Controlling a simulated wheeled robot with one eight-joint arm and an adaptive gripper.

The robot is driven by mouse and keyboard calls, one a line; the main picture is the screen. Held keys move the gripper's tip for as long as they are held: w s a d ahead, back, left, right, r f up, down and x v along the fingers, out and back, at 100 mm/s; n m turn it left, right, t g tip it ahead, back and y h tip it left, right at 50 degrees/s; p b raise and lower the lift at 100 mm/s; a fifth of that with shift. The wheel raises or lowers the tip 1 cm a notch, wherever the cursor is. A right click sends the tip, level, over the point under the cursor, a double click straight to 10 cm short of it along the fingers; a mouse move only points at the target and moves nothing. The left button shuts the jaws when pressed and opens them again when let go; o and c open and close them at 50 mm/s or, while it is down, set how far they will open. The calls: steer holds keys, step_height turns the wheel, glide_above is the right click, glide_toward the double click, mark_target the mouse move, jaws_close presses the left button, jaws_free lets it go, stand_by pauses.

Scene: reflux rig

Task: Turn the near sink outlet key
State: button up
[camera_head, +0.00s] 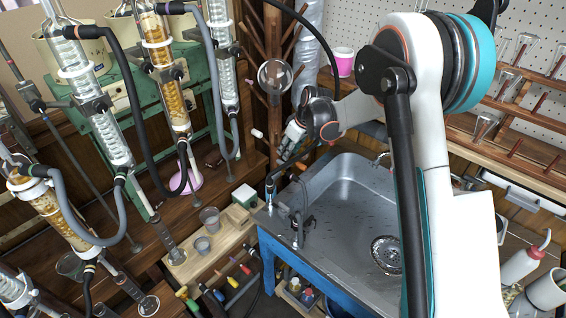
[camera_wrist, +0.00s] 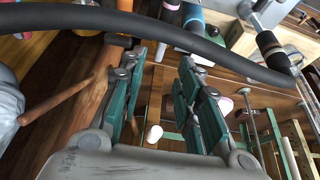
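The metal sink (camera_head: 350,200) stands in a blue frame at the centre right of the head view. Two small outlet fittings are at its left rim: a near dark one (camera_head: 303,228) and a farther one with a black bent hose (camera_head: 271,187). The near fitting's key is too small to make out clearly. My gripper (camera_head: 284,153) hangs above the sink's far left corner, above and beyond both fittings. In the wrist view my gripper (camera_wrist: 162,56) is open, its two green-padded fingers apart, with nothing seen held between them. I cannot identify the key in the wrist view.
A thick black hose (camera_wrist: 150,30) crosses the wrist view past the fingertips. Glass condensers (camera_head: 160,65) with hoses stand left in the head view. A low wooden bench (camera_head: 215,245) with beakers is left of the sink. A wooden peg rack (camera_head: 520,150) is at right.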

mark_target(281, 161)
steer(key=b+x, duration=0.2)
steer(key=x, duration=0.5)
steer(key=shift+w+a+f, duration=0.1)
steer(key=shift+f, duration=0.1)
jaws_close()
